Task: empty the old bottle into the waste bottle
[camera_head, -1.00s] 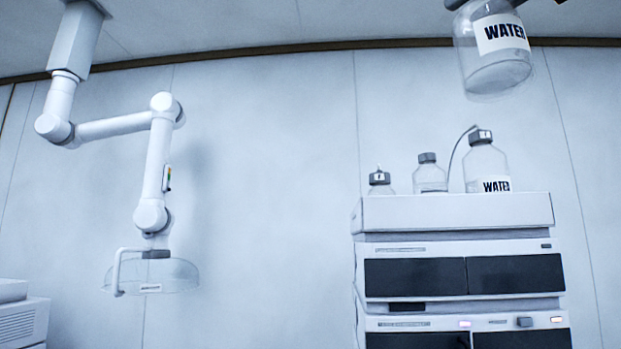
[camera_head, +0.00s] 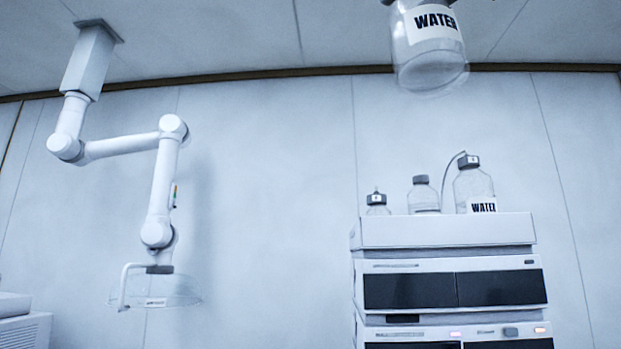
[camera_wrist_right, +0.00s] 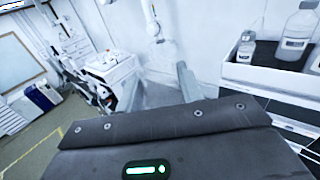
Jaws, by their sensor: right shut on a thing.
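A clear bottle labelled WATER (camera_head: 428,62) hangs high in the head view, its base down and slightly tilted, well above the stack. Its neck is cut off by the top edge. My right gripper (camera_head: 418,3) is shut on it, with only dark bits showing at that edge. In the right wrist view its dark body fills the bottom and the held bottle cannot be made out. I cannot pick out a waste bottle for sure. My left gripper is not in view.
On the chromatography stack (camera_head: 445,232) stand a small capped bottle (camera_head: 377,203), a medium capped bottle (camera_head: 423,195) and a second WATER bottle (camera_head: 473,184) with a tube at its cap. A white jointed extraction arm (camera_head: 160,195) hangs at left. The wall between is clear.

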